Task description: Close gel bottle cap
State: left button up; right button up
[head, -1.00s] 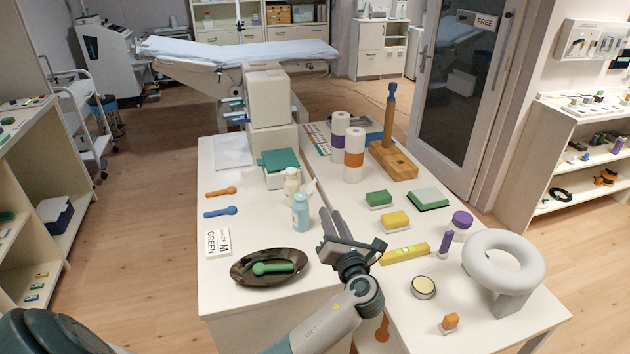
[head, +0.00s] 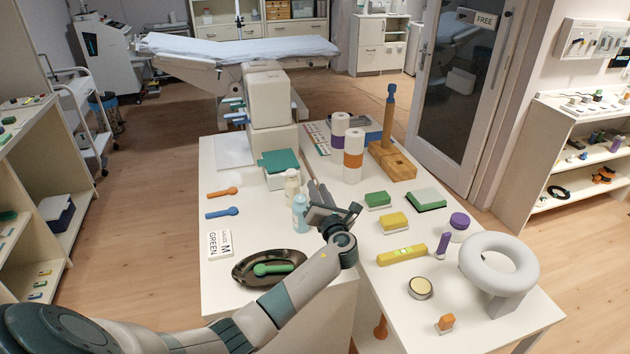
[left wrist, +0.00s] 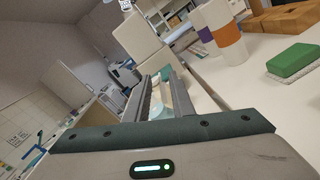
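A light blue bottle (head: 300,214), likely the gel bottle, stands upright near the right edge of the left table. A cream bottle (head: 292,184) stands just behind it. My left gripper (head: 318,190) is just right of the blue bottle's top, its fingers pointing away over the table. In the left wrist view the two fingers (left wrist: 160,88) are apart, with a pale bottle shape (left wrist: 166,98) seen between them. I cannot tell whether they touch it. The cap's state is too small to tell. My right gripper is not in view.
A teal-lidded box (head: 280,168) stands behind the bottles. A dark oval tray (head: 245,279) with a green spoon-like item lies in front. White and orange rolls (head: 353,160), sponges (head: 393,222) and a grey ring stand (head: 498,262) occupy the right table.

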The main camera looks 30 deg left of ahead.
pick_arm(q)
jog(key=shift+x, duration=1.95)
grip_shut()
